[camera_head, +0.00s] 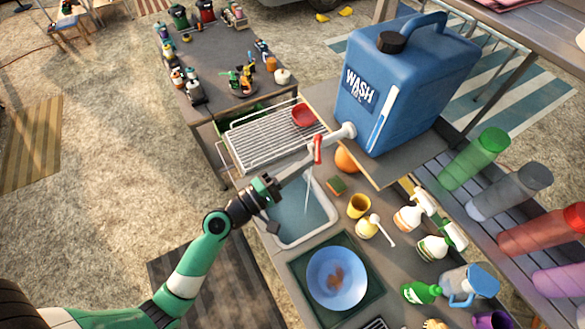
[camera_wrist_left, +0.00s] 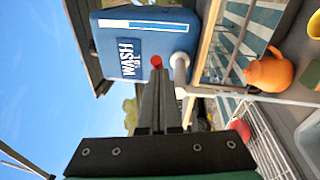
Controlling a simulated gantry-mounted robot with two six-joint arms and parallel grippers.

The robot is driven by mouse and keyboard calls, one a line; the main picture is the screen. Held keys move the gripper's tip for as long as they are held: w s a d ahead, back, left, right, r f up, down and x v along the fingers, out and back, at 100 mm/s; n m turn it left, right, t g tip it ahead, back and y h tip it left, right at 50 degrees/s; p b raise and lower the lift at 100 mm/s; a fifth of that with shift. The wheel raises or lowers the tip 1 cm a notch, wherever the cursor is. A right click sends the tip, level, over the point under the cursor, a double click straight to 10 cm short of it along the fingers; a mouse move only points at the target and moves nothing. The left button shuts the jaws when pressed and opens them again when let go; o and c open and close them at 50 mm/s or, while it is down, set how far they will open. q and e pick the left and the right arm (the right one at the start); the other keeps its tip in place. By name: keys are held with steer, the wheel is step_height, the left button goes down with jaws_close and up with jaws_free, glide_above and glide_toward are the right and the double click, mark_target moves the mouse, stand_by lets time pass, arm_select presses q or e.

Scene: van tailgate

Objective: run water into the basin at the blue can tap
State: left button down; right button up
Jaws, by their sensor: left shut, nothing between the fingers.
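The blue can (camera_head: 405,85) labelled WASH stands on a shelf at the upper right, and it fills the top of the left wrist view (camera_wrist_left: 140,45). Its white tap (camera_head: 343,132) has a red lever (camera_head: 317,148). My left gripper (camera_head: 309,158) is shut and empty, its fingertips at the red lever and seemingly touching it. The lever's red end (camera_wrist_left: 156,61) shows just beyond the fingertips (camera_wrist_left: 158,82) in the left wrist view. A thin pale stream of water (camera_head: 307,198) falls into the basin (camera_head: 326,222), which holds bluish water. My right gripper is out of view.
A wire drying rack (camera_head: 262,138) with a red bowl (camera_head: 303,115) is behind the basin. A sponge (camera_head: 337,185), yellow cup (camera_head: 359,206), pump bottle (camera_head: 368,227) and orange jug (camera_wrist_left: 268,72) stand close by. A blue bowl (camera_head: 338,278) sits in front.

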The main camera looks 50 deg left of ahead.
arm_select(q)
steer(key=shift+w+d+p, duration=0.35)
steer(key=shift+w+d, duration=1.2)
steer(key=shift+d, duration=0.25)
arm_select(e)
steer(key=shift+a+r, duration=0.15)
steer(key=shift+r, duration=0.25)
arm_select(q)
steer(key=s+d+f, duration=0.2)
steer(key=s+d, duration=0.3)
steer(key=s, duration=0.7)
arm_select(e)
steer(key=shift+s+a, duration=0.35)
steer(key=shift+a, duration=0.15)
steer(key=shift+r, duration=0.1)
